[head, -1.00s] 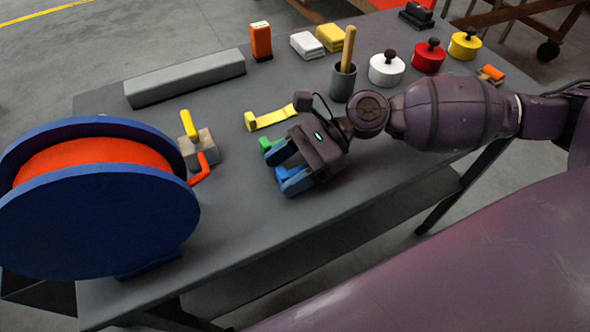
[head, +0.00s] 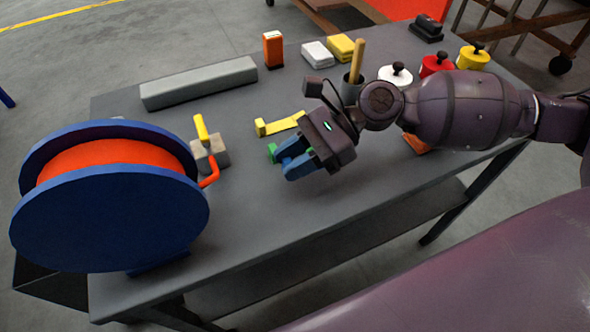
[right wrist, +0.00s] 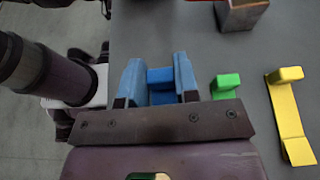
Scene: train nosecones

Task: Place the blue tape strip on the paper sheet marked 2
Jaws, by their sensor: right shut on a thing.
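My right gripper (head: 285,160) is over the middle of the grey table, its light-blue fingers pointing left in the head view. It is shut on the blue tape strip (right wrist: 160,82), which shows between the fingers in the right wrist view. The strip is hard to tell from the fingers in the head view. A green strip (right wrist: 226,84) is just right of the gripper in the right wrist view, with a yellow strip (right wrist: 288,115) farther right. The yellow strip also shows behind the gripper in the head view (head: 283,123). I see no paper sheet marked 2. My left gripper is not in view.
A large blue reel with orange winding (head: 108,215) stands at the table's left. Behind are a grey bar (head: 200,84), an orange box (head: 273,50), white and yellow blocks, a cup with a wooden handle and lidded pots. The table's front middle (head: 270,215) is clear.

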